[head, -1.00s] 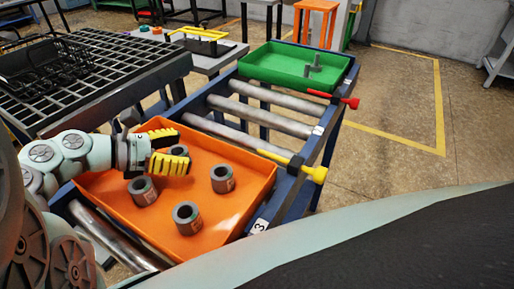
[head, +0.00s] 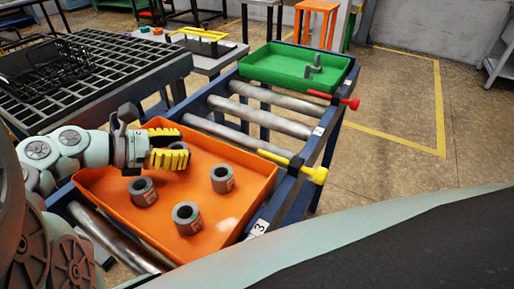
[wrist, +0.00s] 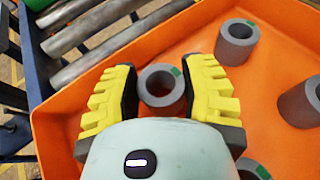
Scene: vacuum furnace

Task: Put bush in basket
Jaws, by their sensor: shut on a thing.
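The bushes are grey hollow cylinders standing in an orange tray (head: 232,165). My gripper (head: 167,147) has yellow ribbed fingers and is low over the tray's back left part. It is shut on one bush (wrist: 163,106), whose open top shows between the fingers in the wrist view; in the head view the fingers mostly hide it. Three other bushes stand apart from it: one at the left (head: 143,191), one at the front (head: 187,218) and one at the right (head: 222,178). A black wire basket (head: 58,78) sits on the dark grid table at the far left.
The tray rests on a blue roller conveyor (head: 262,120) with bare rollers behind it. A green tray (head: 285,65) with grey parts stands at its far end. Yellow (head: 300,167) and red (head: 345,102) handles stick out on the right. The grid table (head: 120,70) borders the left.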

